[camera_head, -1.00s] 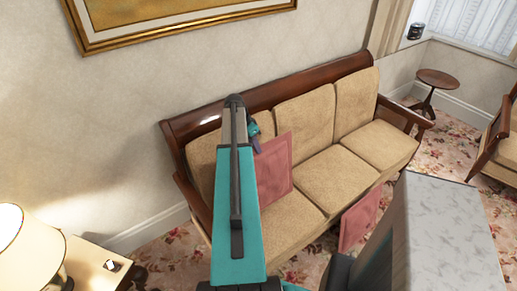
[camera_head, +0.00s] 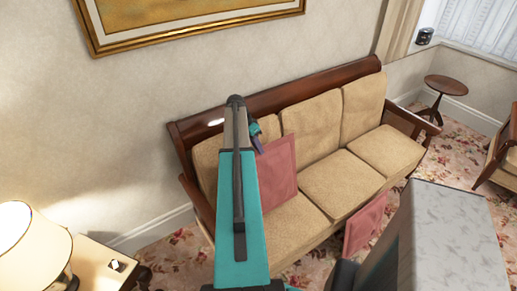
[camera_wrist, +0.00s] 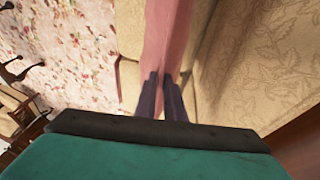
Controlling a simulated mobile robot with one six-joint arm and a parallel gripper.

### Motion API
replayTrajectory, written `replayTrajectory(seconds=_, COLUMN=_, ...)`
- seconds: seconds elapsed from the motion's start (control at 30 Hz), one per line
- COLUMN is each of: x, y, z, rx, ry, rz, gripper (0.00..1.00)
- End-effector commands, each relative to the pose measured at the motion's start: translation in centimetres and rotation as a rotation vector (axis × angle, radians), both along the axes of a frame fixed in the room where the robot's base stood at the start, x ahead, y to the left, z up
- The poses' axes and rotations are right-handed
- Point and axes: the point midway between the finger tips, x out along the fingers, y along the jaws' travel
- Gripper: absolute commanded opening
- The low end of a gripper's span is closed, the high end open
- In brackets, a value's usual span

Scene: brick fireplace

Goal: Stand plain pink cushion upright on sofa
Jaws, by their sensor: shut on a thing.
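A plain pink cushion (camera_head: 277,172) stands upright on the left seat of the beige sofa (camera_head: 340,183), close to its backrest. My gripper (camera_head: 257,137) is at the cushion's upper left edge, and my arm hides part of the cushion's left side. In the wrist view my gripper (camera_wrist: 161,88) has its two dark fingers shut on the edge of the pink cushion (camera_wrist: 166,40), which extends away from them. A second pink cushion (camera_head: 364,222) leans on the floor against the sofa's front.
A grey marbled block (camera_head: 455,235) stands at the front right. A lamp (camera_head: 30,245) on a side table (camera_head: 98,268) is at the lower left. A round wooden table (camera_head: 445,86) and a chair are at the far right. The sofa's middle and right seats are clear.

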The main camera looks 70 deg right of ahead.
Motion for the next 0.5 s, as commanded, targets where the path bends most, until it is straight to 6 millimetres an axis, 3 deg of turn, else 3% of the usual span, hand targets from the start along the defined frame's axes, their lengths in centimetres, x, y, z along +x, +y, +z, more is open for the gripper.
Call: replayTrajectory(seconds=0.5, x=1.5, y=-1.1, z=-0.2, rx=-0.001, ry=0.001, rz=0.000, gripper=0.00)
